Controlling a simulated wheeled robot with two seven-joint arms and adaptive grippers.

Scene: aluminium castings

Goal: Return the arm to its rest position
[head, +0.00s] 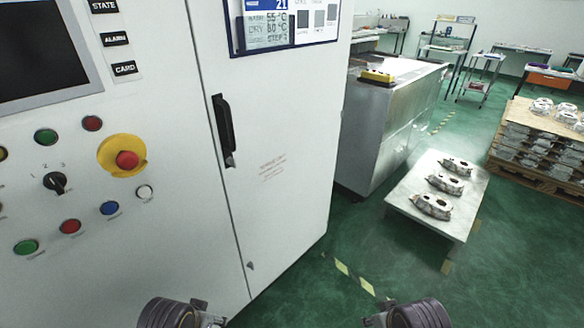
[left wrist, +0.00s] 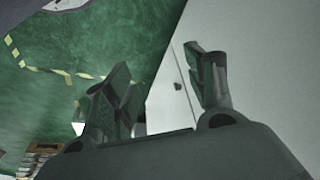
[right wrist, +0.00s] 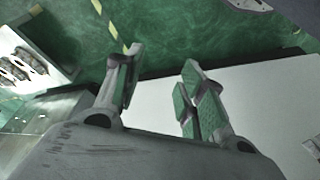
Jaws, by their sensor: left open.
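My left arm (head: 175,313) shows at the bottom edge of the head view, in front of the white control cabinet. My left gripper (left wrist: 160,75) is open and empty in the left wrist view, its fingers wide apart over the green floor and a pale cabinet side. My right arm (head: 412,314) shows at the bottom edge, over the green floor. My right gripper (right wrist: 160,72) is open in the right wrist view, with nothing between its fingers. Both grippers' fingertips are hidden in the head view.
The control cabinet (head: 285,195) with buttons and a black handle (head: 223,130) stands close on the left. A low table (head: 460,222) holds three castings (head: 444,184). A metal machine (head: 385,120) and a pallet of castings (head: 540,140) stand beyond. Floor between cabinet and table is clear.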

